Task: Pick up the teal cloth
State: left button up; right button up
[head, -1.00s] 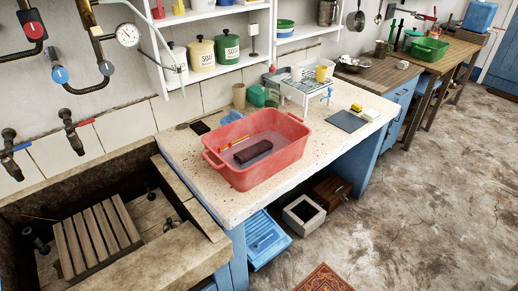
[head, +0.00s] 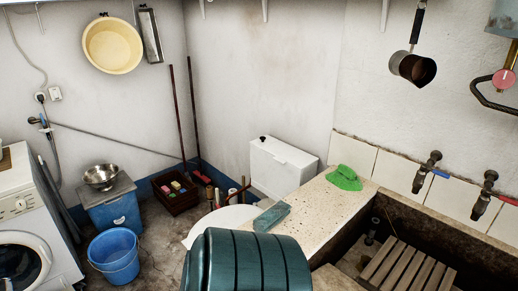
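A flat, pale teal, rectangular piece (head: 271,217) lies at the near left end of the speckled counter (head: 318,212). It could be a folded cloth, but I cannot be sure at this size. A bright green crumpled cloth (head: 344,178) lies farther back on the same counter, near the wall tiles. Neither of my grippers is in view.
A large dark teal ribbed barrel (head: 247,265) stands in front of the counter's left end. The stone trough with a wooden slatted rack (head: 408,268) is at right, below taps (head: 426,170). A blue bucket (head: 114,256) and a washing machine (head: 28,235) stand at left.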

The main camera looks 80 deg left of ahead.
aim_at(267, 221)
jog(key=u, duration=2.5)
